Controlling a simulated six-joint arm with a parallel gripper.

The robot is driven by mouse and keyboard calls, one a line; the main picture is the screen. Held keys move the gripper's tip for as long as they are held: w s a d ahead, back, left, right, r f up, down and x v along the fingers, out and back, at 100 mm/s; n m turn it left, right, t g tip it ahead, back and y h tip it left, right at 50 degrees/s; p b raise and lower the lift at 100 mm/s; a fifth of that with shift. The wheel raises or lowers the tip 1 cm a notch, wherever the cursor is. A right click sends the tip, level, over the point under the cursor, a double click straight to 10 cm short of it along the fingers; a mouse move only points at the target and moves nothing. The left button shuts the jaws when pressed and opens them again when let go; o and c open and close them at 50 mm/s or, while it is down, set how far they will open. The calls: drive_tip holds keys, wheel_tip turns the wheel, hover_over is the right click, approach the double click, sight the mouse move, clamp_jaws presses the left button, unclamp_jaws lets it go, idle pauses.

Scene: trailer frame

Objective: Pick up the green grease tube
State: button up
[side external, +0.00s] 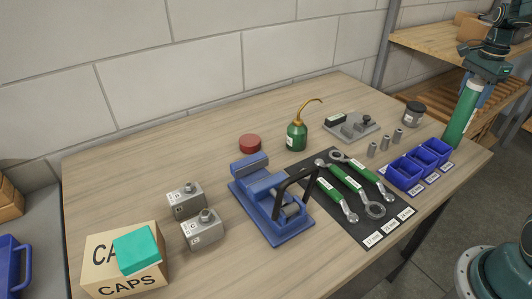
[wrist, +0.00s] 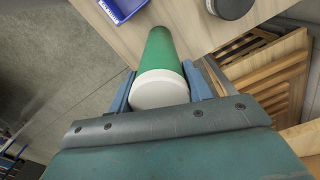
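The green grease tube (side external: 461,119) is at the right end of the workbench, beside the blue bins, with its long side roughly upright and leaning a little in the side view. In the wrist view the green body (wrist: 159,47) runs away from me, with its white end (wrist: 160,90) nearest. My gripper (side external: 478,91) is at the tube's upper end. Its two blue fingers (wrist: 159,74) lie against both sides of the tube, with no clear gap. I cannot tell whether the tube's lower end touches the bench.
Blue bins (side external: 405,175) and a dark jar (side external: 413,113) are near the tube. A tool mat (side external: 371,231) with green-handled wrenches, a blue vise (side external: 268,197) and an oil can (side external: 297,136) stand further left. A wooden shelf (side external: 425,41) is behind.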

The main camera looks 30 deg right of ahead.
clamp_jaws()
drive_tip(key=shift+r, duration=0.15)
wheel_tip(320, 180, up, 20)
idle(0.8)
idle(0.5)
